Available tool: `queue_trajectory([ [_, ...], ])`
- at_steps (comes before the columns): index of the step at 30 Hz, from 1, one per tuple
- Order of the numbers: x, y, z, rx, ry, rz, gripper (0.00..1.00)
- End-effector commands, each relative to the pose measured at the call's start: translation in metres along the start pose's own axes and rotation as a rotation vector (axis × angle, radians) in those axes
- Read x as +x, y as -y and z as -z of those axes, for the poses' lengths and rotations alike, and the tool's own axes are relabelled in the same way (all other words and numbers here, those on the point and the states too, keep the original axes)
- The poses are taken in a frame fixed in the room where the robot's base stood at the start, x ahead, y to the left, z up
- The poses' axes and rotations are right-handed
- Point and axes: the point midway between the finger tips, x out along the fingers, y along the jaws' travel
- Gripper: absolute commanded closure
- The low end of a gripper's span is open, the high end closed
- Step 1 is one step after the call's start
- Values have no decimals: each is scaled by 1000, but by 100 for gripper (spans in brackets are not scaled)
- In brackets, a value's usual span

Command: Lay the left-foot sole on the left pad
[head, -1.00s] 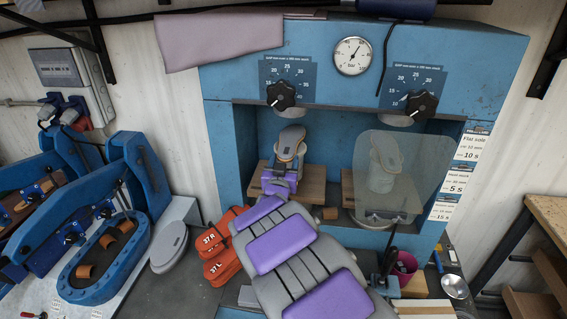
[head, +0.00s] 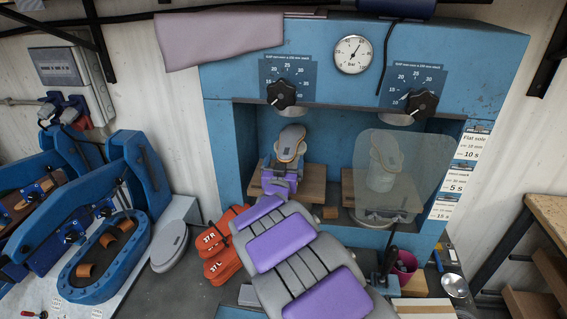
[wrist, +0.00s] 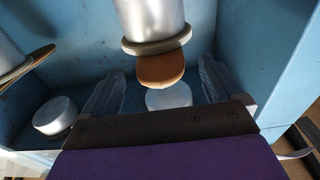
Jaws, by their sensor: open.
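A tan-edged sole (head: 289,150) lies at the pad in the left bay of the blue press. In the wrist view, the brown sole (wrist: 162,68) shows against the pad's grey rim (wrist: 157,44), beside a metal cylinder. The sole seems to rest at the pad, but I cannot tell whether it is lined up. My gripper (head: 284,172) is just in front of it. In the wrist view, my gripper (wrist: 160,88) has its fingers wide apart, one on each side of the sole, with visible gaps. Much of the pad is hidden.
A clear shield (head: 400,175) covers the right bay, where another pad-like piece (head: 382,160) stands. Orange-red pieces marked 37R and 37L (head: 222,258) lie left of my arm. A blue oval clamp frame (head: 100,262) stands farther left.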

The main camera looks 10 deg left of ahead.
Motion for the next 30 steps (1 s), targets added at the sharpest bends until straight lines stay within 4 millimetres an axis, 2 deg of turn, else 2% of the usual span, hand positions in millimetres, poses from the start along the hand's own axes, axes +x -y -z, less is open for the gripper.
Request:
queue_trajectory([
  [17,0,0,0,0,0,0,6],
  [30,-15,1,1,0,-1,1,6],
])
